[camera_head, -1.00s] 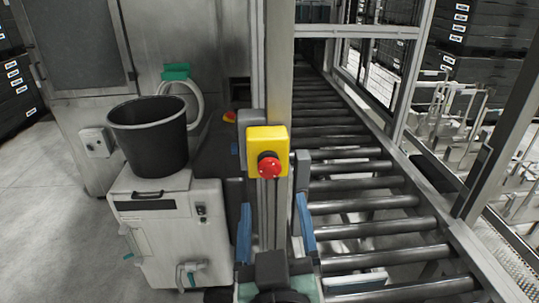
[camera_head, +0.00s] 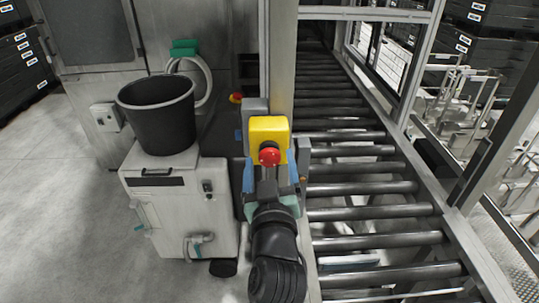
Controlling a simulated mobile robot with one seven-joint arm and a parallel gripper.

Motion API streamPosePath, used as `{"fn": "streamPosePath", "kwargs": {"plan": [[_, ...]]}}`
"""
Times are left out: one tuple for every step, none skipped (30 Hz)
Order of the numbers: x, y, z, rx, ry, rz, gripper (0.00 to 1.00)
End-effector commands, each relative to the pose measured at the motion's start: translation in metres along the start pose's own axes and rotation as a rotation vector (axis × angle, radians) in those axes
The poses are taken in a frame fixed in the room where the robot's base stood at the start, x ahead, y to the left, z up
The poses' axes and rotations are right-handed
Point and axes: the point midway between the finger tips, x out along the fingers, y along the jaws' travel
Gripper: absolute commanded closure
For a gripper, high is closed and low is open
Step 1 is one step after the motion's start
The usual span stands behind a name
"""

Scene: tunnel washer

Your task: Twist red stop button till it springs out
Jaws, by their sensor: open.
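The red stop button (camera_head: 269,157) sits on the front of a yellow box (camera_head: 268,131), which is fixed to an upright metal post (camera_head: 281,62). My gripper (camera_head: 269,180) is just below and in front of the button in the picture, with blue-grey fingers on either side. It is open, with nothing seen between the fingers. Whether the fingers touch the button cannot be told. My dark wrist hides the lower post.
A roller conveyor (camera_head: 365,188) runs back on the right, beside the post. A white cabinet (camera_head: 180,215) with a black bucket (camera_head: 158,112) on top stands at the left. Another red button on yellow (camera_head: 236,98) shows farther back. Open floor lies at far left.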

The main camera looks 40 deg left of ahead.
Motion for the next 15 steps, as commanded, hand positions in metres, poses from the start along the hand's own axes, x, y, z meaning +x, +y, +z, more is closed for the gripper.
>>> {"fn": "streamPosePath", "kwargs": {"plan": [[0.0036, -0.0001, -0.0007, 0.001, -0.001, -0.001, 0.17], [0.0051, -0.0002, -0.0006, 0.001, -0.001, -0.001, 0.17], [0.0066, -0.0002, -0.0007, 0.001, 0.000, -0.001, 0.17], [0.0074, -0.0002, -0.0006, 0.001, 0.000, -0.001, 0.17], [0.0080, -0.0002, -0.0003, 0.001, 0.000, -0.001, 0.17], [0.0085, -0.0003, 0.0000, 0.001, 0.000, -0.001, 0.17], [0.0087, -0.0003, 0.0002, 0.001, -0.001, -0.001, 0.17], [0.0088, -0.0003, 0.0003, 0.001, -0.001, -0.001, 0.17], [0.0087, -0.0003, 0.0004, 0.001, -0.001, 0.000, 0.17], [0.0086, -0.0002, 0.0004, 0.001, 0.000, 0.000, 0.17], [0.0086, -0.0002, 0.0004, 0.001, -0.001, 0.000, 0.17], [0.0085, -0.0002, 0.0004, 0.001, -0.001, 0.000, 0.17], [0.0085, -0.0002, 0.0004, 0.001, 0.000, 0.000, 0.18], [0.0085, -0.0002, 0.0004, 0.001, 0.000, 0.000, 0.24], [0.0084, -0.0002, 0.0004, 0.001, -0.001, 0.000, 0.31]]}}
